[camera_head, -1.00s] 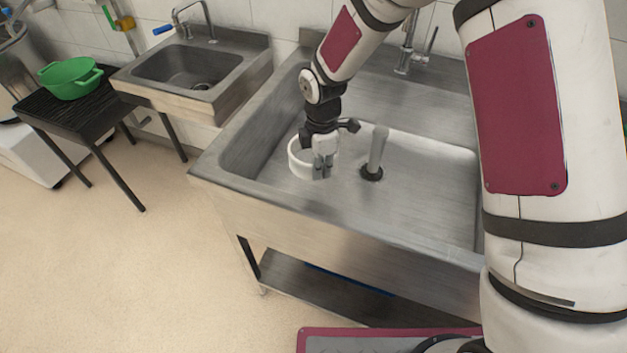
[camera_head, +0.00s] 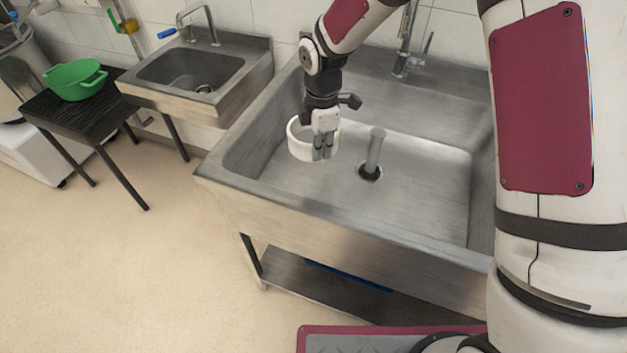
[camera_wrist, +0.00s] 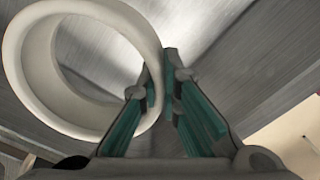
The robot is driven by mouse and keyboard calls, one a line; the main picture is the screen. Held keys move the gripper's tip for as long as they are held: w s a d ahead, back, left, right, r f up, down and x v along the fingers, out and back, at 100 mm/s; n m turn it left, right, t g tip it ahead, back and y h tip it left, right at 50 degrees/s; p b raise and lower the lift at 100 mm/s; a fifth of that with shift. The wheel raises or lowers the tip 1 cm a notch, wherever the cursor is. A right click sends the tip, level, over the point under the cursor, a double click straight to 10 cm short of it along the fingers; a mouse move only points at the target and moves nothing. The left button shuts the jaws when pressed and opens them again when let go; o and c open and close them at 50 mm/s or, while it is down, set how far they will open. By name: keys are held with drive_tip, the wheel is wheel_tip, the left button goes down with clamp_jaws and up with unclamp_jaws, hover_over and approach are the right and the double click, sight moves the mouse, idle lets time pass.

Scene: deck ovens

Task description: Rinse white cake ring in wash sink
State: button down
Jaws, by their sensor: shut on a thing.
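The white cake ring (camera_head: 297,143) is in my gripper (camera_head: 322,152), over the left part of the large wash sink (camera_head: 239,187). My gripper points down and is shut on the ring's wall at its right side. In the wrist view the ring (camera_wrist: 30,62) fills the upper left, with its wall between the fingers (camera_wrist: 163,100). The ring appears to be held above the sink floor, below or near rim height; its exact height is hard to tell. The sink's tap (camera_head: 404,45) stands at the back wall. No water shows.
A standing drain pipe (camera_head: 375,152) rises from the basin floor just right of the ring. A smaller sink (camera_head: 248,84) with its own tap (camera_head: 211,22) is to the left. A green colander (camera_head: 75,80) sits on a black table (camera_head: 92,118). The basin's right side is clear.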

drive_tip(key=shift+r+p, duration=0.95)
drive_tip(key=shift+r, duration=2.05)
drive_tip(key=shift+r+p, duration=0.55)
drive_tip(key=shift+r, duration=1.45)
